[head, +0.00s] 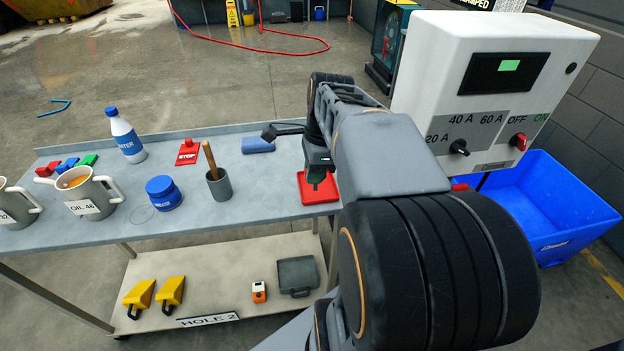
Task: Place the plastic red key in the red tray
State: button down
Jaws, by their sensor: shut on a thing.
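The red tray (318,188) lies on the right part of the grey table, partly covered by my arm. My gripper (318,168) is right above the tray, pointing down. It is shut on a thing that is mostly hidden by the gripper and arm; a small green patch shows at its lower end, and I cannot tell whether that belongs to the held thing. I cannot clearly make out the plastic red key. A small red object (47,169) lies at the table's far left beside a blue one (67,164) and a green one (88,160).
A white control box (490,85) is close right of my arm.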

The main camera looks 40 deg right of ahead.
jog(key=w+d+f, duration=0.2)
jog(key=w+f, duration=0.1)
jog(key=w+d+f, duration=0.2)
jog(key=w+d, duration=0.1)
jog(key=w+d+f, duration=0.3)
jog(key=shift+w+f+p, duration=0.2)
jog(key=shift+f+p, duration=0.15)
jog(key=shift+p, duration=0.05)
jog(key=shift+w+d+f, duration=0.25)
jog(key=shift+f, duration=1.7)
jog(key=shift+f, duration=0.1)
jog(key=shift+f, duration=0.15)
jog(key=c, duration=1.2)
grip_release()
jog(key=shift+o, duration=0.2)
